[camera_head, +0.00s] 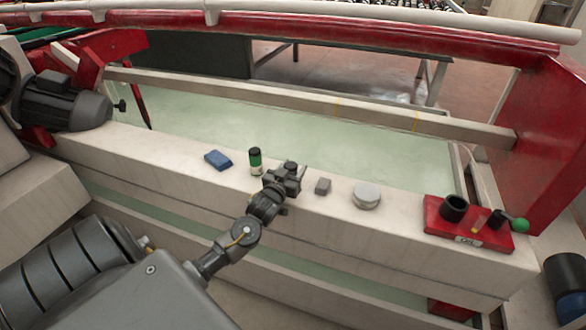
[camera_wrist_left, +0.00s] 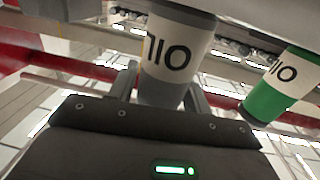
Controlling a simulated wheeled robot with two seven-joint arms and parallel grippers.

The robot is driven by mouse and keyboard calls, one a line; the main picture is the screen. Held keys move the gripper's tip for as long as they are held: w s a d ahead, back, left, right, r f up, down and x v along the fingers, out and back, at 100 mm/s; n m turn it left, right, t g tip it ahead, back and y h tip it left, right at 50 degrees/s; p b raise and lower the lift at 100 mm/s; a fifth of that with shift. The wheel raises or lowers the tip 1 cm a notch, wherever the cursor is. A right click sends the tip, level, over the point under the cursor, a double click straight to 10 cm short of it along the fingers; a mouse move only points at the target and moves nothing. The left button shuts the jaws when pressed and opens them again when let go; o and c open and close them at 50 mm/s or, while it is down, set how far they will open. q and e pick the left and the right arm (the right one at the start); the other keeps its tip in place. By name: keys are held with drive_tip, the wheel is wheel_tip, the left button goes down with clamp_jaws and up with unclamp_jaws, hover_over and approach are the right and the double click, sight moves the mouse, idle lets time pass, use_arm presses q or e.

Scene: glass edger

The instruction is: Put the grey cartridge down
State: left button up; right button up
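The grey cartridge (camera_wrist_left: 165,88), with a white band marked in black, stands between the two fingers of my left gripper (camera_wrist_left: 160,95) in the left wrist view. The fingers sit close on both sides of it, and the gripper looks shut on it. In the head view my left gripper (camera_head: 290,176) is over the pale ledge (camera_head: 140,148), and it largely hides the cartridge. I cannot tell whether the cartridge touches the ledge. A green cartridge (camera_head: 255,163) with a white band stands just left of the gripper. It also shows in the left wrist view (camera_wrist_left: 268,101). My right gripper is not in view.
A rail (camera_head: 300,100) runs behind. Bare ledge lies left of the blue block.

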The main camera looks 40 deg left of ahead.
use_arm(q)
drive_tip(key=shift+o, duration=1)
drive_tip(key=shift+r, duration=0.25)
drive_tip(key=v, duration=1.1)
drive_tip(key=s+d+f+m+g+h, duration=0.1)
drive_tip(key=s+d+f+g, duration=0.2)
drive_tip(key=f, duration=0.7)
drive_tip(key=s+d+f+m+g+h, duration=0.1)
drive_tip(key=s+d+f+g, duration=0.25)
drive_tip(key=f, duration=0.65)
drive_tip(key=s+d+f+m+g+h, duration=0.1)
drive_tip(key=s+d+f+g, duration=0.3)
drive_tip(key=s+d+f, duration=0.2)
drive_tip(key=s+d+f+m+g+h, duration=0.1)
drive_tip(key=s+d+f+g, duration=0.3)
drive_tip(key=s+f, duration=0.7)
drive_tip(key=shift+s+d+f+m+h+p, duration=0.35)
drive_tip(key=shift+s+d+m, duration=0.25)
drive_tip(key=shift+s+d, duration=0.4)
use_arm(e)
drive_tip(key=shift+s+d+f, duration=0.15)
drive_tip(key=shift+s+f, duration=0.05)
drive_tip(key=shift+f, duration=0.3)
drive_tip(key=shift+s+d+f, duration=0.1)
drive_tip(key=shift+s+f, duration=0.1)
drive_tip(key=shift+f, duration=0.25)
